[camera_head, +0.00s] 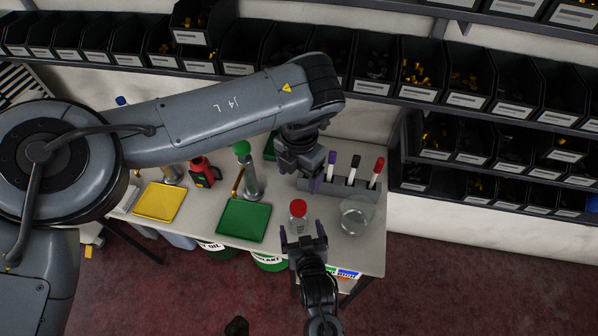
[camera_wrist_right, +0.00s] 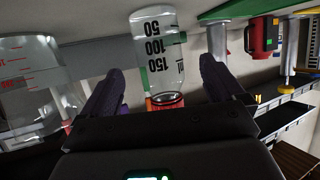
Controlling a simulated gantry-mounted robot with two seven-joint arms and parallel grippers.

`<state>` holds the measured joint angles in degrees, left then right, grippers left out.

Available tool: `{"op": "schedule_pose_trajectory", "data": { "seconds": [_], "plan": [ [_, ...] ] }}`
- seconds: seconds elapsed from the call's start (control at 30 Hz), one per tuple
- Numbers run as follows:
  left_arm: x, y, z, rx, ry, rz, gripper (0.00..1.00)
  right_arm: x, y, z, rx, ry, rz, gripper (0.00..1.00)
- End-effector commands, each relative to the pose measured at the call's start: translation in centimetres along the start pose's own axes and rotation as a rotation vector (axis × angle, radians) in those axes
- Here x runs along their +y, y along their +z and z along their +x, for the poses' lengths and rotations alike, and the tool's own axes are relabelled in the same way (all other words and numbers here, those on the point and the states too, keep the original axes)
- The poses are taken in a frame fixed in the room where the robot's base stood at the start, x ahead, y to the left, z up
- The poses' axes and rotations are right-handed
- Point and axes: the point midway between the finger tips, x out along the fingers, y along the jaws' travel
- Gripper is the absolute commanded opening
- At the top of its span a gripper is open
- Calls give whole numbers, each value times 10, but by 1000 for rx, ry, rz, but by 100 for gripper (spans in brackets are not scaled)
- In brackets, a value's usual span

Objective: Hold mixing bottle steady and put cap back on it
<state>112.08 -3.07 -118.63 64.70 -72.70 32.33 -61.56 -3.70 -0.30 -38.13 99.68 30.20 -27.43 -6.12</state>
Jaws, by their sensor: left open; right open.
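The clear mixing bottle (camera_head: 299,226) stands upright near the table's front edge. Its red cap (camera_head: 298,208) is at the bottle's top; how tightly it sits cannot be told. In the right wrist view, which is upside down, the bottle (camera_wrist_right: 158,45) shows black volume marks and the red cap (camera_wrist_right: 165,101) at its mouth. My right gripper (camera_head: 304,232) is open at the front of the bottle, with its fingers (camera_wrist_right: 165,85) on either side and apart from it. My left gripper (camera_head: 310,178) is open and empty, behind the bottle near the marker rack.
A glass beaker (camera_head: 357,216) stands right of the bottle. A grey rack (camera_head: 340,188) with several markers is behind. A green tray (camera_head: 244,221), a green-topped metal cylinder (camera_head: 250,178), a red device (camera_head: 203,172) and a yellow tray (camera_head: 158,202) lie left. Parts bins line the wall.

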Motion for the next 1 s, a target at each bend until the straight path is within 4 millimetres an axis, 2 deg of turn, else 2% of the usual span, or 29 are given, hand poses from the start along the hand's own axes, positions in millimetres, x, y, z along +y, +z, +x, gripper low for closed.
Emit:
{"op": "schedule_pose_trajectory", "data": {
  "seconds": [0.03, 0.2, 0.4, 1.0],
  "plan": [
    [0, 0, -5, 0, 0, 0, 79, 0, -1, -11, -2, -1, 1, 95],
    [0, 0, -11, 0, 0, 0, 79, 0, 0, -36, -2, -1, 1, 95],
    [0, 0, -14, 0, 0, 0, 79, 0, 0, -52, 0, 0, 0, 95],
    [-3, 0, -10, 0, -5, 3, 79, 0, 0, -55, -2, -1, 1, 95]
  ]
}}
